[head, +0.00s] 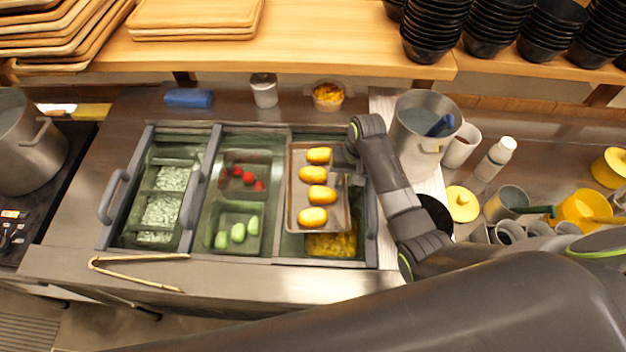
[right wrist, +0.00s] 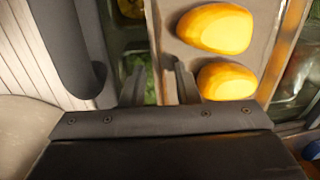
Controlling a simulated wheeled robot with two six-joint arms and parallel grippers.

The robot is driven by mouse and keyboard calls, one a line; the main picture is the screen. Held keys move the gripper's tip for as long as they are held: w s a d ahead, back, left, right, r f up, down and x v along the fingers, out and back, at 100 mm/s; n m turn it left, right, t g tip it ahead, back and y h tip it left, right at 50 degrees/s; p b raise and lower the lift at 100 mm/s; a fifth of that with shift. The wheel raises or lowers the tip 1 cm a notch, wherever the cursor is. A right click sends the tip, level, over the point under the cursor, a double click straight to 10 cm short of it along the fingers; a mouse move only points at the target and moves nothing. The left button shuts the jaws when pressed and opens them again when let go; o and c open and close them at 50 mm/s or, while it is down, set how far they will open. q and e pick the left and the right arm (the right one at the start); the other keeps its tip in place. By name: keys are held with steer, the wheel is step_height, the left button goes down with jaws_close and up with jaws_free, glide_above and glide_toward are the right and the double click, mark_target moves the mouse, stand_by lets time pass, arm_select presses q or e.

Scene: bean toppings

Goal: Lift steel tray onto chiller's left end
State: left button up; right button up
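The steel tray (head: 334,221) lies over the right end of the chiller (head: 272,258), with several yellow oval pieces (head: 313,196) in a row on it. My right gripper (head: 351,152) is at the tray's right edge, toward the back. In the right wrist view, the two fingers (right wrist: 160,82) of this gripper stand apart with the tray's rim running between them. A gap shows between the fingers, and the tray (right wrist: 172,48) appears beside the right finger. The chiller's left end (head: 150,215) holds containers of pale shredded food. My left gripper is not in view.
Red and green pieces (head: 238,232) sit in the chiller's middle section. Tongs (head: 140,270) lie on the front counter. A metal pot (head: 423,125) stands right of the chiller. A blue item (head: 188,97), a cup and a bowl (head: 328,95) stand behind.

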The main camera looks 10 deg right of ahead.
steer(key=shift+s+r, duration=0.15)
steer(key=shift+s, duration=0.15)
steer(key=shift+s+d, duration=0.1)
steer(key=shift+s, duration=0.1)
steer(key=c, duration=0.4)
steer(key=shift+w, duration=0.15)
jaws_close()
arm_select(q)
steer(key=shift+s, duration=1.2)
